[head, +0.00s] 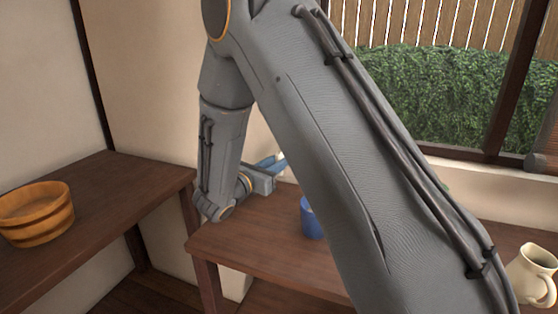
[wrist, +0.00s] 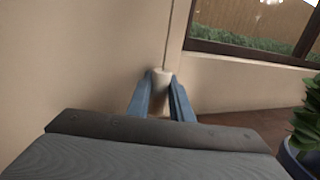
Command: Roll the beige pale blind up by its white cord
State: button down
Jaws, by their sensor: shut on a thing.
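In the wrist view my gripper (wrist: 161,100) has its two blue fingers closed around a pale, white-looking cord end (wrist: 160,77). The thin cord (wrist: 168,35) runs up from it along the beige wall to the top of the picture. In the head view my gripper (head: 275,163) is low near the wall, over the far left of the dark table, partly hidden by my arm. The cord does not show clearly there. The beige blind itself cannot be made out in either view; the window is uncovered where it shows.
A wooden tub (head: 37,213) stands on the left counter (head: 110,190). A blue pot (head: 311,218) stands on the table (head: 270,250), and a cream jug (head: 533,275) at the right. In the wrist view a leafy plant (wrist: 307,125) is close on the right. The window (head: 430,90) is behind.

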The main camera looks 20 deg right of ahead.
jog(key=shift+f, duration=0.35)
jog(key=c, duration=1.7)
grip_release()
jog(key=shift+o, duration=0.6)
jog(key=shift+r, duration=0.1)
jog(key=v, duration=0.8)
jog(key=shift+w, duration=0.1)
